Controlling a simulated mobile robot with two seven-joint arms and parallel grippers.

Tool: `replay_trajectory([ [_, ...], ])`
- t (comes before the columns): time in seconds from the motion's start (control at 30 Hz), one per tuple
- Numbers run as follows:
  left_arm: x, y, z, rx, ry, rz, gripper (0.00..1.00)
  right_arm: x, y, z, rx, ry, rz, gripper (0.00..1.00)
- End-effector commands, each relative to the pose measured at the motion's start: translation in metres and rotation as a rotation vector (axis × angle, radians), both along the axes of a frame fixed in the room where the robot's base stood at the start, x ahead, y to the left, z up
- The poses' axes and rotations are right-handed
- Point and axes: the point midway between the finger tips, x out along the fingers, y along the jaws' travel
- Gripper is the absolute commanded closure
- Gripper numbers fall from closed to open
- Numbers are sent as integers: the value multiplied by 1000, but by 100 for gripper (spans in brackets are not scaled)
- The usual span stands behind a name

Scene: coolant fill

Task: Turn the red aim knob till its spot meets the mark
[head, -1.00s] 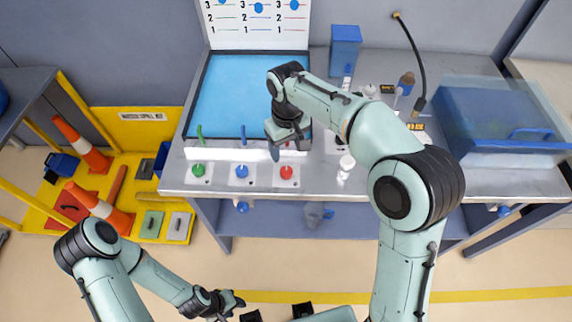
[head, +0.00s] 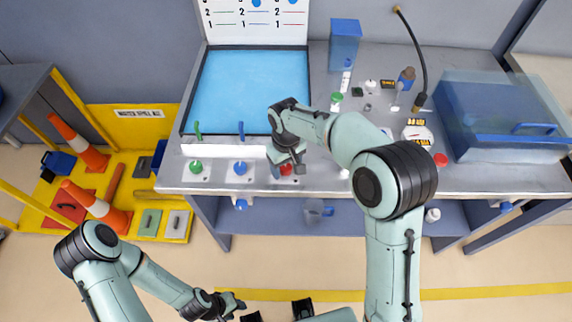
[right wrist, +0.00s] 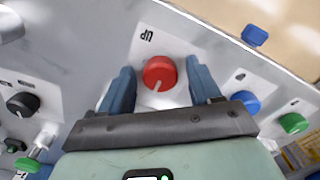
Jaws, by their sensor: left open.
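The red knob (head: 286,169) is the rightmost of three knobs on the bench's front edge. In the right wrist view the red knob (right wrist: 160,73) sits on a white plate marked "UP", its white pointer line toward the lower part of the picture. My right gripper (head: 285,165) is over it, its blue fingers (right wrist: 162,88) open, one on each side of the knob with a gap. The white board (head: 256,20) behind the blue panel bears numbered lines and blue spots, cut off at the top. My left gripper (head: 238,303) is open and empty, low and away from the bench.
A blue knob (head: 240,168) and a green knob (head: 196,167) stand left of the red one. A blue panel (head: 248,85) lies behind. Small bottles, gauges and a black hose (head: 415,50) stand to the right, with a clear blue-tinted box (head: 500,115) further right.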

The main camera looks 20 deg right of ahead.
Motion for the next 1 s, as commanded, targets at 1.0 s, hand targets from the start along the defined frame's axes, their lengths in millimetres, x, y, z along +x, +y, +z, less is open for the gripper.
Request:
replay_trajectory([
  [1.0,3,0,4,0,-3,0,57,0,1,0,-1,2,-368,91],
])
